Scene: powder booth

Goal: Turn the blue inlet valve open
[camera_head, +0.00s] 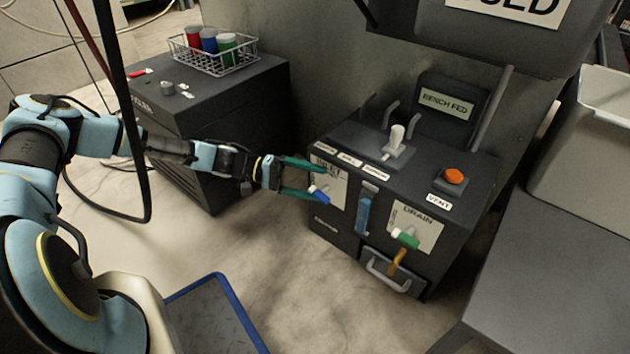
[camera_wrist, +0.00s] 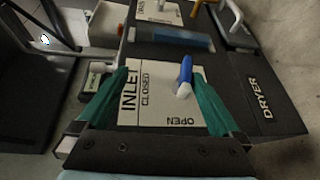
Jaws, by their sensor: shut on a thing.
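The blue inlet valve handle (camera_head: 319,194) sits on the white INLET plate (camera_head: 331,177) on the left of the dark machine's front. In the wrist view the blue handle (camera_wrist: 185,70) lies beside the right green finger, over the plate (camera_wrist: 150,90), whose CLOSED and OPEN words both show. The fingers look well spread, with the handle nearer the lower one in the head view. Exact contact is hard to see.
Right of the inlet are a blue strip (camera_head: 364,214), a green DRAIN valve (camera_head: 405,239) and a drawer handle (camera_head: 388,272). An orange VENT button (camera_head: 454,176) and a white-tipped lever (camera_head: 396,137) are on top. A grey bench (camera_head: 545,270) stands at right.

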